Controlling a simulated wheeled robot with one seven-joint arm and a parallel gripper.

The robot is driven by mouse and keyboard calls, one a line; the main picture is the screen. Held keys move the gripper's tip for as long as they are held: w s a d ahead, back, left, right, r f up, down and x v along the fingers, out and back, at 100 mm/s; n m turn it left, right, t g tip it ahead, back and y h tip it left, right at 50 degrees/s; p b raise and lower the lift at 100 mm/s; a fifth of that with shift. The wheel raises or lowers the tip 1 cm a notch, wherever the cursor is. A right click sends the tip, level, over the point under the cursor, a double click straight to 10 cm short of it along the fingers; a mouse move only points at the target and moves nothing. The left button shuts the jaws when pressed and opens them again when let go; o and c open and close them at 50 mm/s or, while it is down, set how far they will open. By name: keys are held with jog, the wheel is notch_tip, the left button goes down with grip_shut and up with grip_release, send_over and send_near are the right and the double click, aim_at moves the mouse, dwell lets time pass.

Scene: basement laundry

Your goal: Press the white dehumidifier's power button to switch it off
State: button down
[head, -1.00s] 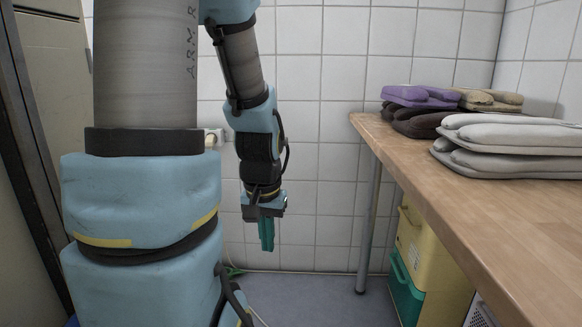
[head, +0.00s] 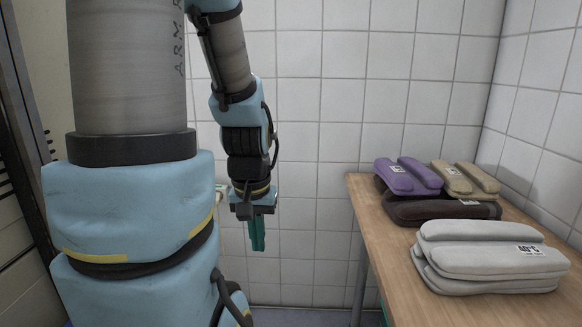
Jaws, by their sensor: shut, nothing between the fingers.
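My gripper (head: 257,243) hangs pointing down near the middle of the head view, in front of the tiled wall. Its teal fingers are shut with nothing between them. It is left of the wooden table and apart from it. No white dehumidifier and no power button can be made out in this view. My arm covers much of the left side, so what lies behind it is hidden.
A wooden table (head: 395,262) stands at the right. On it lie folded grey (head: 490,256), purple (head: 407,176), tan (head: 465,178) and dark brown (head: 440,209) textiles. A white tiled wall (head: 320,100) closes the back. Little of the floor shows.

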notch_tip(320, 180, up, 16)
jog(key=p, duration=1.3)
jog(key=shift+f, duration=0.25)
